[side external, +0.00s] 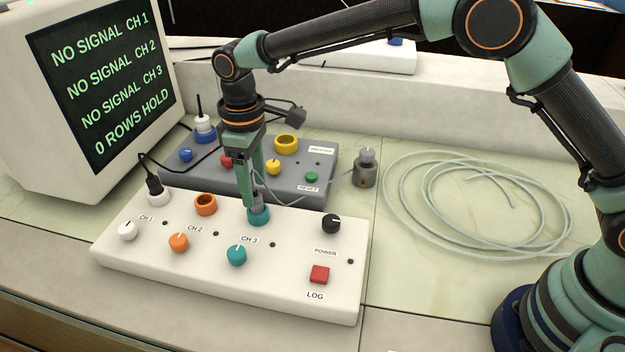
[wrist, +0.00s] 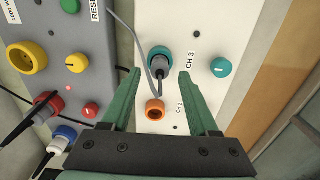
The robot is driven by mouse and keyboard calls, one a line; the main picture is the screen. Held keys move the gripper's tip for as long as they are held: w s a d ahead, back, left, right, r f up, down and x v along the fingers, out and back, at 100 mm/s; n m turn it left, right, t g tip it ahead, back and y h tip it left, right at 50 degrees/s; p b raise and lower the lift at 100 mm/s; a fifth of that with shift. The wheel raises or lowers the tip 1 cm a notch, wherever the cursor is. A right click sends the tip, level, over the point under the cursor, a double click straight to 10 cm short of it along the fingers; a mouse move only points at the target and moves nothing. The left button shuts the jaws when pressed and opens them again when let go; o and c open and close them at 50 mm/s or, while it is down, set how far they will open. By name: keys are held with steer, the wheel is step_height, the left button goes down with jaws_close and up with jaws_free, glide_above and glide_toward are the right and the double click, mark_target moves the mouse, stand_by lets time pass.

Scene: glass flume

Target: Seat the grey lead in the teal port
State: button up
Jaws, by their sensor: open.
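The grey lead's plug (side external: 257,200) stands upright at the teal port (side external: 259,216) on the white box. In the wrist view the plug (wrist: 161,75) sits within the teal port's ring (wrist: 159,54), and its thin grey cable (wrist: 123,22) curves off across the box edge. How deep the plug sits cannot be told. My gripper (side external: 254,184) is right above and around the plug, pointing down. In the wrist view my gripper (wrist: 161,74) has its green fingers apart, one on each side of the plug, with gaps.
The white box (side external: 200,278) has an empty orange port (side external: 206,204) and a black lead (side external: 155,187) at CH 1. A grey box (side external: 318,175) with plugged ports stands behind. A grey cylinder (side external: 365,168) and coiled tubing (side external: 480,204) lie right. The monitor (side external: 105,80) reads NO SIGNAL on all channels.

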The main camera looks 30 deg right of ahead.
mark_target(255, 195)
step_height(255, 195, up, 8)
steer(key=s+d+r+m+t, duration=0.1)
steer(key=d+r+m, duration=0.1)
steer(key=d+r, duration=0.6)
steer(key=s+d+f+m+t, duration=0.3)
steer(key=s+d+m, duration=0.4)
steer(key=s+d, duration=0.9)
steer(key=d+t, duration=0.1)
steer(key=d, duration=0.3)
steer(key=shift+t, duration=0.3)
steer(key=shift+r, duration=0.1)
